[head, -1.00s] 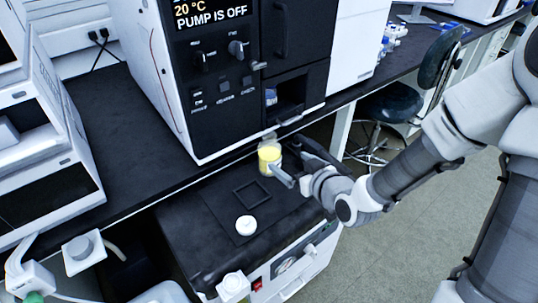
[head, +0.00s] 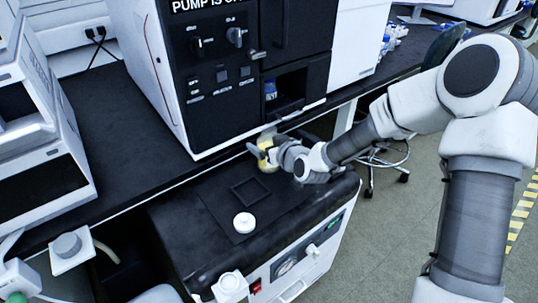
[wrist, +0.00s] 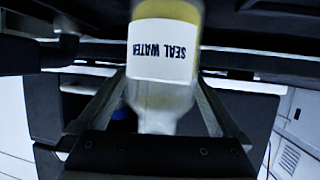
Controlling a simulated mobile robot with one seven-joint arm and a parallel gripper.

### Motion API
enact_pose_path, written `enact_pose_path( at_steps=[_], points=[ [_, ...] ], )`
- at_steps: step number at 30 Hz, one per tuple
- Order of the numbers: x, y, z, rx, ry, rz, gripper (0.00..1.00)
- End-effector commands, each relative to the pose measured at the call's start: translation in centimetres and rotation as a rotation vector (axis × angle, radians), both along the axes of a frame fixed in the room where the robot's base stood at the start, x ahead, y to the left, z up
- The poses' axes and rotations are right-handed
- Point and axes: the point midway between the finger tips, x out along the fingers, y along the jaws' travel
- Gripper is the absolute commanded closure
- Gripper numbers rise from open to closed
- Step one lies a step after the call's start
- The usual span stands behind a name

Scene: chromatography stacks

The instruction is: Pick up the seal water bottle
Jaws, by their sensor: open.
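The seal water bottle (head: 266,166) stands upright by the back edge of the black-topped unit, just below the bench edge. It holds yellow liquid and has a clear upper part.
A white round cap (head: 244,222) and a square black frame (head: 250,192) lie on the unit's dark top (head: 190,232). The bench edge and a tall black-and-white instrument (head: 222,95) are close behind the bottle. A stool (head: 385,155) stands at right.

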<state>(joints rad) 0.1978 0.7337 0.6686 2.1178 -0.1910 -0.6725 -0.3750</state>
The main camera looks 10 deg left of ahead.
Motion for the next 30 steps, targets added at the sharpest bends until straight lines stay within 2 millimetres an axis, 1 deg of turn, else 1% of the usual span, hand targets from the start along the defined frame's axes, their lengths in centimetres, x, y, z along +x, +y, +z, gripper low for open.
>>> enact_pose_path(
  at_steps=[1,4,11,12,14,18,20,21,23,24,26,27,28,29,30],
  points=[
    [0.48,0.41,-0.34,0.001,-0.002,0.000,0.00],
    [1.00,0.84,-0.58,0.001,-0.001,0.000,0.00],
    [1.13,0.93,-0.53,-0.001,-0.001,0.000,0.00],
    [1.13,0.93,-0.53,-0.001,-0.001,0.000,0.02],
    [1.13,0.92,-0.53,-0.001,-0.001,0.000,0.13],
    [1.13,0.92,-0.52,-0.001,-0.001,0.000,0.38],
    [1.13,0.92,-0.52,-0.001,-0.001,0.000,0.49],
    [1.12,0.91,-0.53,-0.001,-0.001,0.000,0.56],
    [1.13,0.91,-0.53,-0.001,-0.001,0.000,0.67],
    [1.12,0.91,-0.51,0.000,-0.001,0.000,0.74],
    [1.12,0.90,-0.52,0.000,-0.001,0.000,0.85],
    [1.12,0.91,-0.52,0.000,-0.001,0.000,0.92],
    [1.12,0.91,-0.52,0.000,-0.001,0.000,0.97],
    [1.12,0.91,-0.52,0.000,-0.001,0.000,1.00],
    [1.17,0.93,-0.39,0.000,-0.004,0.000,1.00]
  ],
)
